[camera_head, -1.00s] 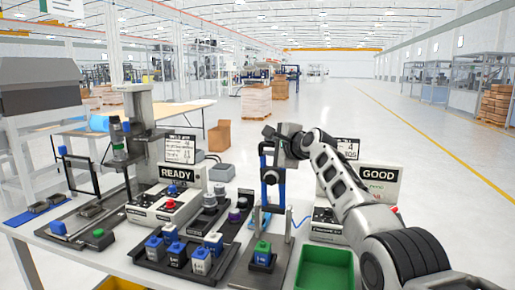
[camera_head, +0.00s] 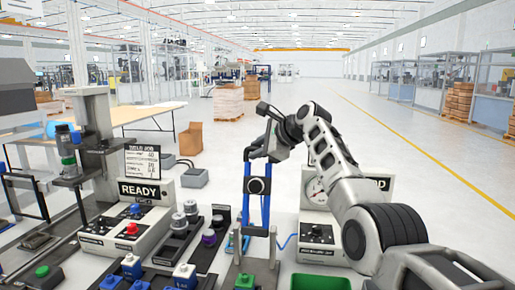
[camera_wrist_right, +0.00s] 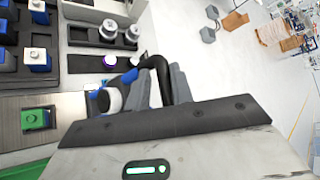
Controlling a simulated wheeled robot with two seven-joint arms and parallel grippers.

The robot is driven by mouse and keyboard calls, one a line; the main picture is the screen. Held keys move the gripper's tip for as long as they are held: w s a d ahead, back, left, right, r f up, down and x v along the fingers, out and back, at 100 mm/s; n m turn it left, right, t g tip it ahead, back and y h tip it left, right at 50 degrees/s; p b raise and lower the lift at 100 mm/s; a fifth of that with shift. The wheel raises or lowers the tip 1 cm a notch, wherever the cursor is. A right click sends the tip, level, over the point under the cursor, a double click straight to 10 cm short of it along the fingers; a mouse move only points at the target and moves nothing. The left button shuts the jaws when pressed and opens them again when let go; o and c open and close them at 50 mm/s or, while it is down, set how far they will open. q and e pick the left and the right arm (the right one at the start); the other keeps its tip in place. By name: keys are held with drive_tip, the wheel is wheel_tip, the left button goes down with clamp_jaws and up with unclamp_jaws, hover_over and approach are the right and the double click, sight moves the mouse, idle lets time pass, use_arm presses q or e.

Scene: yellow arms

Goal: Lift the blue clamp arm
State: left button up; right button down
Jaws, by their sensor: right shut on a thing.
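The blue clamp arm (camera_head: 247,196) stands upright at the middle of the bench in the head view, with two blue side bars and a dark round part between them. My right gripper (camera_head: 262,151) is at its top end, shut on it. In the right wrist view, the grey fingers of my right gripper (camera_wrist_right: 160,86) close around a dark bar, and a blue part of the clamp arm (camera_wrist_right: 97,103) shows beside them. The fingers partly hide the grip. My left gripper is in neither view.
A green-topped block (camera_head: 245,281) sits in the metal fixture below the clamp arm. A green bin (camera_head: 320,283) is at the front right. A READY box (camera_head: 140,215) stands left and a gauge box (camera_head: 318,240) right.

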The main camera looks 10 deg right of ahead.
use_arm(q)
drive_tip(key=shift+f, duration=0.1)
use_arm(e)
drive_tip(key=shift+s+a+f+g, duration=0.15)
drive_tip(key=shift+a+f, duration=0.15)
drive_tip(key=shift+f, duration=0.3)
drive_tip(key=shift+s+a+f+g, duration=0.15)
drive_tip(key=shift+a+f, duration=0.1)
drive_tip(key=shift+f, duration=0.3)
drive_tip(key=c, duration=1.4)
unclamp_jaws()
drive_tip(key=shift+w, duration=0.1)
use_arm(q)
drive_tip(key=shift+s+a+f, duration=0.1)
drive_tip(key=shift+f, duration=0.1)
use_arm(e)
drive_tip(key=shift+s+d+r+b, duration=0.25)
drive_tip(key=shift+s+d+b, duration=0.05)
drive_tip(key=shift+b, duration=0.1)
use_arm(q)
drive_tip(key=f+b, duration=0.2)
drive_tip(key=b, duration=0.1)
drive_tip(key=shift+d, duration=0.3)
use_arm(e)
drive_tip(key=v, duration=1.6)
drive_tip(key=shift+w+d+r, duration=0.15)
drive_tip(key=shift+w+r, duration=0.05)
drive_tip(key=shift+r, duration=0.2)
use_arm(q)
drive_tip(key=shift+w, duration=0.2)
